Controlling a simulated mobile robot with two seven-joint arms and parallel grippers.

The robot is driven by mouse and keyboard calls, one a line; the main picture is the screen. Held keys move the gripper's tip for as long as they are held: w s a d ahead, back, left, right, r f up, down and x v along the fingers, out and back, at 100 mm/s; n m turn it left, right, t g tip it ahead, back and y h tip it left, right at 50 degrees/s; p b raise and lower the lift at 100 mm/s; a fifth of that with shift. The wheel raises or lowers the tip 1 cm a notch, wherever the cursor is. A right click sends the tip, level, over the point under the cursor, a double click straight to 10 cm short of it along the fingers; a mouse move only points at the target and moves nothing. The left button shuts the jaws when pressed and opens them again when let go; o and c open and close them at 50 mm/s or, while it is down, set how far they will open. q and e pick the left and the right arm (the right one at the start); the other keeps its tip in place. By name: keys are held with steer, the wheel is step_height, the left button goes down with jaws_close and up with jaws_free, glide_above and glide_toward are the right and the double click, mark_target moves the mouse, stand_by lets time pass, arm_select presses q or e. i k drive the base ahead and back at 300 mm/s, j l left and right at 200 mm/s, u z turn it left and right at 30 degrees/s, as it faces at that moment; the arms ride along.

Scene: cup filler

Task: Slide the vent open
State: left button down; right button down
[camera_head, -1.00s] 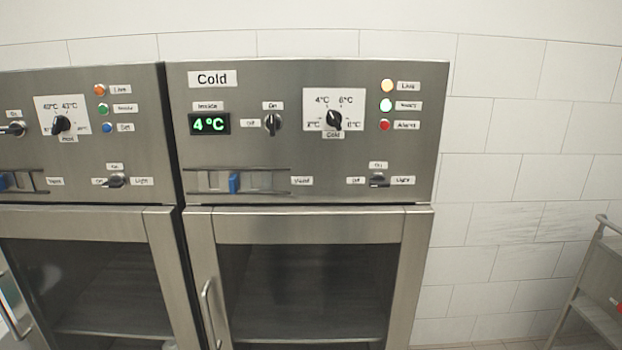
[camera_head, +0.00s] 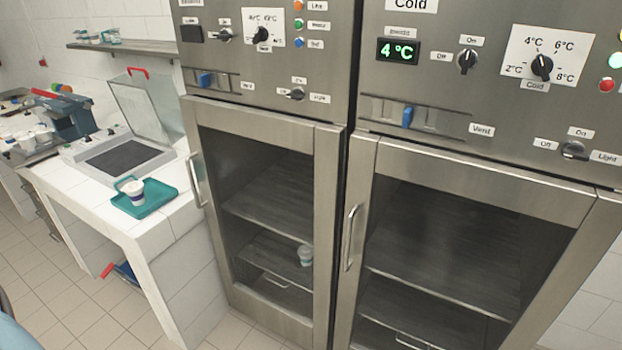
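Two steel cabinets stand side by side, each with a vent slider on its front panel. The cold cabinet's vent (camera_head: 446,123) is a slotted strip with a blue slider tab (camera_head: 407,117), left of the middle of the strip, beside a "Vent" label (camera_head: 481,130). The left cabinet's vent (camera_head: 226,84) has a blue slider tab (camera_head: 206,80) near its left end. The cold cabinet's display (camera_head: 398,51) reads 4 °C. Neither of my grippers shows in the view.
The cold cabinet's glass door (camera_head: 477,172) is shut, and its handle (camera_head: 351,237) sticks out. The left cabinet's door handle (camera_head: 196,180) also sticks out. A white counter (camera_head: 92,205) at left carries a teal tray (camera_head: 160,197) with a cup (camera_head: 133,191). Tiled floor (camera_head: 92,318) lies in front.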

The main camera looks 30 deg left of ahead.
mark_target(203, 78)
steer(key=u, duration=1.65)
steer(key=i+j, duration=0.55)
steer(key=j, duration=0.2)
steer(key=i+j+z, duration=0.1)
steer(key=i+j, duration=0.45)
steer(key=j, duration=0.25)
steer(key=i+j, duration=0.25)
steer(key=j, duration=0.15)
steer(key=i+j, duration=0.25)
steer(key=j, duration=0.15)
steer(key=i+j+z, duration=0.1)
steer(key=i+j, duration=0.2)
steer(key=j, duration=0.1)
